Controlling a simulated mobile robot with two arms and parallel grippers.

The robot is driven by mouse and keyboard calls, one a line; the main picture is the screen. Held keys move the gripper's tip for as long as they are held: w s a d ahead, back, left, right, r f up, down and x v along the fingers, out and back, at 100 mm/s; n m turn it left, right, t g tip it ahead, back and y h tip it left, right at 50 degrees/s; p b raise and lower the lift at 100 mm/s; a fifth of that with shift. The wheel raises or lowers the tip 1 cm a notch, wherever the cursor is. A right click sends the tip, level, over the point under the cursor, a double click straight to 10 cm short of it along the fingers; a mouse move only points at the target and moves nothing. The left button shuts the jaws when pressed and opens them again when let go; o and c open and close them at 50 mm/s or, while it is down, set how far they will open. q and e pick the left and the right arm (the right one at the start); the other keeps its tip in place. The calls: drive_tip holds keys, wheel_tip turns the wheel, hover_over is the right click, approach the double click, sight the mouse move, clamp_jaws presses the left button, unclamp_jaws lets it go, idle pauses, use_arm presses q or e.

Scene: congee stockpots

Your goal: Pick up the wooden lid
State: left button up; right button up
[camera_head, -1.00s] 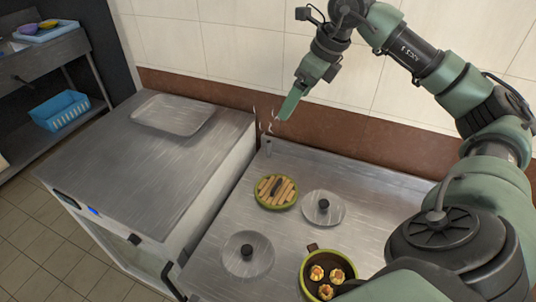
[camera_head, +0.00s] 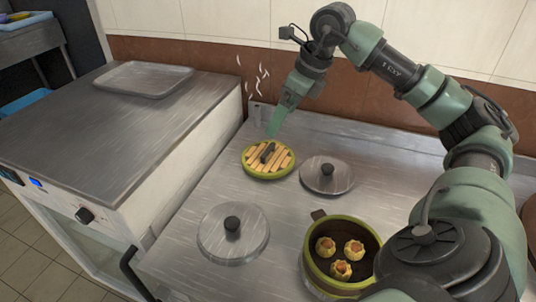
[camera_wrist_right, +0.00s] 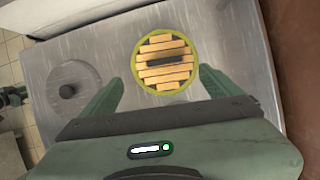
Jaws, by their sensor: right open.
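The wooden lid (camera_head: 268,160) is round, with a green rim, light slats and a dark bar handle across its middle. It lies on the steel counter; in the right wrist view the lid (camera_wrist_right: 163,79) shows ahead, between the fingers. My right gripper (camera_head: 273,122) comes in from the right in the head view and hangs above the lid's far side, pointing down. In the right wrist view the right gripper (camera_wrist_right: 158,90) has its two green fingers wide apart, with nothing between them at their tips. My left gripper is not in view.
Two metal lids with black knobs lie nearby, one right of the wooden lid (camera_head: 327,184) and one nearer (camera_head: 222,246). A green-rimmed pot (camera_head: 318,274) holds three dumplings. A metal tray (camera_head: 125,78) sits on the left unit. A brown-tiled wall (camera_head: 390,103) stands behind.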

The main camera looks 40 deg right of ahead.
drive_tip(key=b, duration=0.3)
approach(268, 149)
drive_tip(key=shift+s+a+f, duration=0.1)
drive_tip(key=shift+s+f, duration=0.1)
drive_tip(key=shift+f, duration=0.25)
drive_tip(key=shift+s+a+f, duration=0.15)
drive_tip(key=shift+s+f, duration=0.1)
drive_tip(key=shift+f, duration=0.15)
drive_tip(key=x, duration=0.3)
drive_tip(key=w+b+x, duration=0.1)
drive_tip(key=x, duration=0.2)
drive_tip(key=shift+w+d+r, duration=0.1)
drive_tip(key=shift+w+d, duration=0.05)
drive_tip(key=shift+w+f, duration=0.2)
drive_tip(key=shift+f, duration=0.3)
drive_tip(key=c, duration=1.5)
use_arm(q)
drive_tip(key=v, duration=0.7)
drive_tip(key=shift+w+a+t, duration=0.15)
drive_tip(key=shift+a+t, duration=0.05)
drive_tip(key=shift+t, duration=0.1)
use_arm(e)
drive_tip(key=shift+o, duration=0.2)
drive_tip(key=shift+r, duration=0.1)
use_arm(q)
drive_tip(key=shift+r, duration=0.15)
use_arm(e)
drive_tip(key=shift+r, duration=0.1)
